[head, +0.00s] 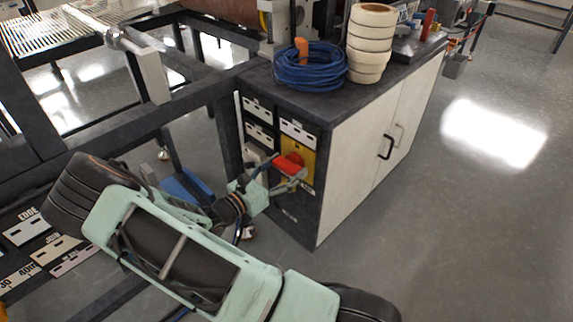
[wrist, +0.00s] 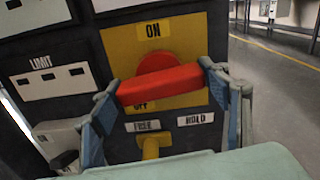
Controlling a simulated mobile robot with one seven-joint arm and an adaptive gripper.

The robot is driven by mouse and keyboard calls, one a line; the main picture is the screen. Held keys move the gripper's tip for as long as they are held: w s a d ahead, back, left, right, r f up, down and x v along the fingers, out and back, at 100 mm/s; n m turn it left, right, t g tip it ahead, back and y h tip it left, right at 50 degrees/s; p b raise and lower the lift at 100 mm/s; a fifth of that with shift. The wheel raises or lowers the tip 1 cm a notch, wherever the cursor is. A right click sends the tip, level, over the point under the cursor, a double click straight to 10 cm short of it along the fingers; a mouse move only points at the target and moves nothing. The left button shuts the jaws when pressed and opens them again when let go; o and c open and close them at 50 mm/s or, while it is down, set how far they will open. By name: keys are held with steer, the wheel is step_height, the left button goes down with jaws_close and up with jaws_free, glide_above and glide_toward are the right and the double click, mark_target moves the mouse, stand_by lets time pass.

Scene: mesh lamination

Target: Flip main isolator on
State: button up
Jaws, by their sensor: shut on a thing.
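The main isolator is a red rotary handle (wrist: 160,84) on a yellow plate (wrist: 191,38) marked ON above and OFF below. The handle bar lies nearly level across the plate, its right end slightly higher. My gripper (wrist: 162,90) is shut on the bar, with one finger at each end. In the head view, the red handle (head: 288,163) and the yellow plate (head: 308,163) are on the dark end face of a cabinet. My gripper (head: 283,175) reaches them from the lower left and partly covers them.
A yellow knob (wrist: 152,147) sits below, under FREE and HOLD labels. A LIMIT panel (wrist: 48,82) is to the left. The cabinet (head: 345,150) carries a blue cable coil (head: 309,70) and stacked rolls (head: 369,45). A dark frame stands left; the floor right is clear.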

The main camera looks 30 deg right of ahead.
steer(key=n+p, duration=0.3)
steer(key=shift+r, duration=0.25)
steer(key=n+p, duration=0.3)
steer(key=n, duration=0.2)
steer(key=shift+f, duration=0.15)
steer(key=n+p, duration=0.2)
steer(key=n, duration=0.2)
steer(key=n+p, duration=0.1)
steer(key=n, duration=0.3)
steer(key=shift+f+n, duration=0.1)
steer(key=shift+n, duration=0.2)
steer(key=o, duration=1.2)
steer(key=shift+c, duration=0.2)
